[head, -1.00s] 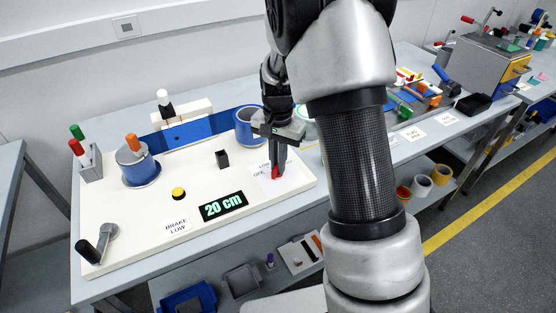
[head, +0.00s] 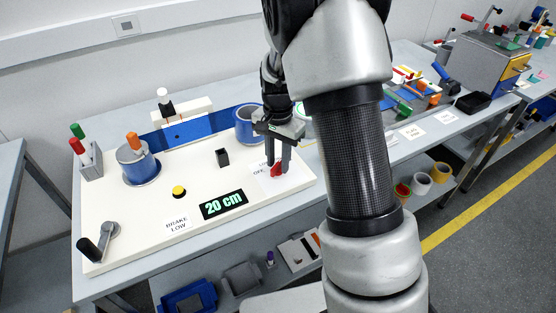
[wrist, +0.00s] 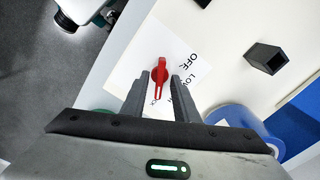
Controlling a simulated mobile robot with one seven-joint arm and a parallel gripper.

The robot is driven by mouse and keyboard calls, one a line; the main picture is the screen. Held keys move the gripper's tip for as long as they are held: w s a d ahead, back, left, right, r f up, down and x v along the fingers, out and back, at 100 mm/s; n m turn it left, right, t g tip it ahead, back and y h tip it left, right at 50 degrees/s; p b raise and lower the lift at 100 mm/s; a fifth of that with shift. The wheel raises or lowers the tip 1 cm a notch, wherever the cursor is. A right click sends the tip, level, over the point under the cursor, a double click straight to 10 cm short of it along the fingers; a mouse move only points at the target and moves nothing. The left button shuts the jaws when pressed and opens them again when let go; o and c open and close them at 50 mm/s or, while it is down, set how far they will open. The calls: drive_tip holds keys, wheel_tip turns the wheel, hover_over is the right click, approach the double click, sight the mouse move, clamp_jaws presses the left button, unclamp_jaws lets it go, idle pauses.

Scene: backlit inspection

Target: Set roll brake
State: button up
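The red brake knob (wrist: 160,70) sits on a white label in the wrist view, its long end pointing down the picture. Printed words around it include OFF and LOW; another is partly hidden by a finger. In the head view the red knob (head: 277,170) is at the right end of the white panel. My gripper (head: 278,167) is over it, fingers pointing down on either side. In the wrist view my gripper (wrist: 161,80) is open, with a gap between the fingers and the knob. A card (head: 178,224) reads BRAKE LOW.
A display (head: 223,205) reads 20 cm. A black block (head: 222,158), a yellow button (head: 179,191), a crank (head: 102,240) and a blue cylinder (head: 139,168) stand on the panel (head: 140,228). A blue roll (head: 247,125) is just behind my gripper.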

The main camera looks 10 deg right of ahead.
sight(278, 163)
wheel_tip(278, 163, up, 17)
drive_tip(key=p, duration=0.1)
drive_tip(key=shift+r+p, duration=0.2)
drive_tip(key=shift+p, duration=0.2)
drive_tip(key=shift+s, duration=0.1)
idle(0.3)
